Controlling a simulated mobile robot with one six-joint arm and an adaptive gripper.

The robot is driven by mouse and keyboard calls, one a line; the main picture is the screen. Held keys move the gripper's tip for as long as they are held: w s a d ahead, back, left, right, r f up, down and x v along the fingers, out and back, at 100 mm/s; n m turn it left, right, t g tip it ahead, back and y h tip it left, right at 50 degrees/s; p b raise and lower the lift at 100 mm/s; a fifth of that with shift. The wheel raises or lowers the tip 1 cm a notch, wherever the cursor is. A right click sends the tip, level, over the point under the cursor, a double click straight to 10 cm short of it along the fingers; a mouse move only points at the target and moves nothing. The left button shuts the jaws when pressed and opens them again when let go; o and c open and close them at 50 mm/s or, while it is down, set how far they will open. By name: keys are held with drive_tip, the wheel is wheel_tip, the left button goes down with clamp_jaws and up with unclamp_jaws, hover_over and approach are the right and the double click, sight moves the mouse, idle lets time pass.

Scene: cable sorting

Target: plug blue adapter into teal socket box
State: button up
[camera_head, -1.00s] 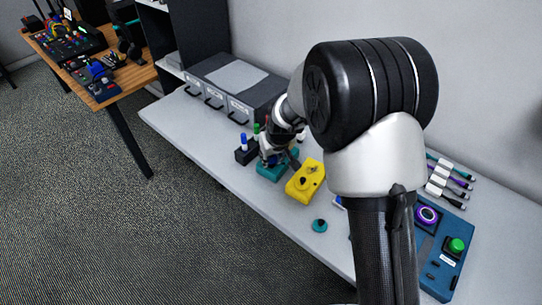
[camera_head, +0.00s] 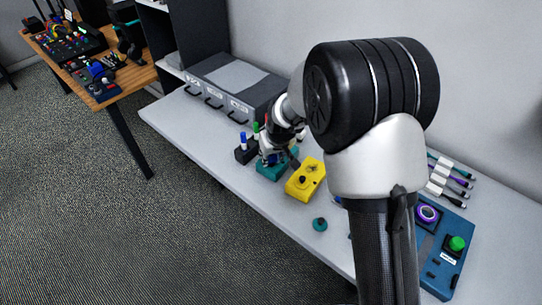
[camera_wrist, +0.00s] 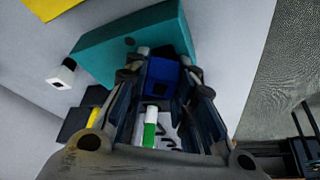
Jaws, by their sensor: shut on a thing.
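The teal socket box (camera_head: 270,173) sits on the grey-white table, beside a yellow box, and my gripper (camera_head: 281,153) is right over it. In the wrist view the teal box (camera_wrist: 125,45) lies just past my fingertips. My gripper (camera_wrist: 163,77) is shut on the blue adapter (camera_wrist: 164,76), which sits between the two fingers close to the teal box's face. I cannot tell whether the adapter is inside a socket or only against the box. The contact is hidden by the fingers and the adapter.
The yellow box (camera_head: 306,180) stands close to the right of the teal box. A black holder (camera_head: 246,153) with markers is close on the left. A grey drawer unit (camera_head: 232,85) stands behind. A small teal round piece (camera_head: 320,224) lies nearer the front edge. A blue panel (camera_head: 440,255) is at right.

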drive_tip(key=shift+s+d+f, duration=0.15)
drive_tip(key=shift+s+f, duration=0.2)
drive_tip(key=shift+f, duration=0.3)
drive_tip(key=o, duration=1.1)
drive_tip(key=shift+w+f, duration=0.2)
drive_tip(key=o, duration=0.4)
drive_tip(key=shift+c, duration=0.2)
drive_tip(key=o, duration=0.4)
drive_tip(key=shift+w+r, duration=0.1)
drive_tip(key=shift+r, duration=0.15)
drive_tip(key=shift+o, duration=0.2)
drive_tip(key=shift+r, duration=0.15)
drive_tip(key=shift+w+r+p, duration=0.1)
drive_tip(key=shift+r+p, duration=2.25)
drive_tip(key=shift+r, duration=1.1)
